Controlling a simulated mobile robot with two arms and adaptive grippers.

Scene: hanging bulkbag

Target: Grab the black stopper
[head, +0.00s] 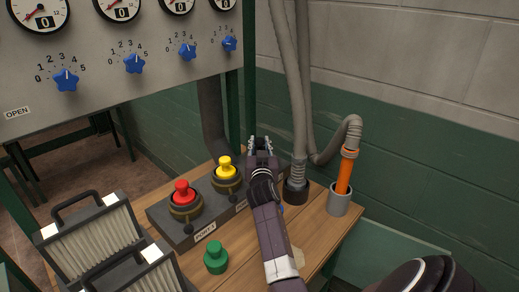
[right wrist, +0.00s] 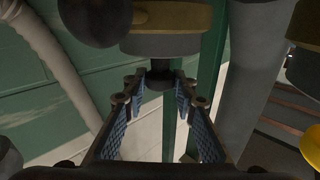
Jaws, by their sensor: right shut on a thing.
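My right gripper (head: 262,146) is above the far right end of the dark port box (head: 172,222) in the head view. In the right wrist view its fingers (right wrist: 160,88) close around a dark piece (right wrist: 158,79), which looks like the black stopper. That piece is against a port with an olive collar (right wrist: 172,18). In the head view my arm and gripper hide the stopper and its port. The yellow stopper (head: 225,167) and red stopper (head: 182,192) sit in their ports to the left of my gripper. My left gripper is not in view.
A green stopper (head: 216,258) stands on the wooden table (head: 308,246). Grey hoses (head: 294,80) and a grey cup (head: 339,200) holding an orange hose end are to the right. Pleated filters (head: 98,240) stand at lower left. A gauge panel (head: 110,60) hangs above.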

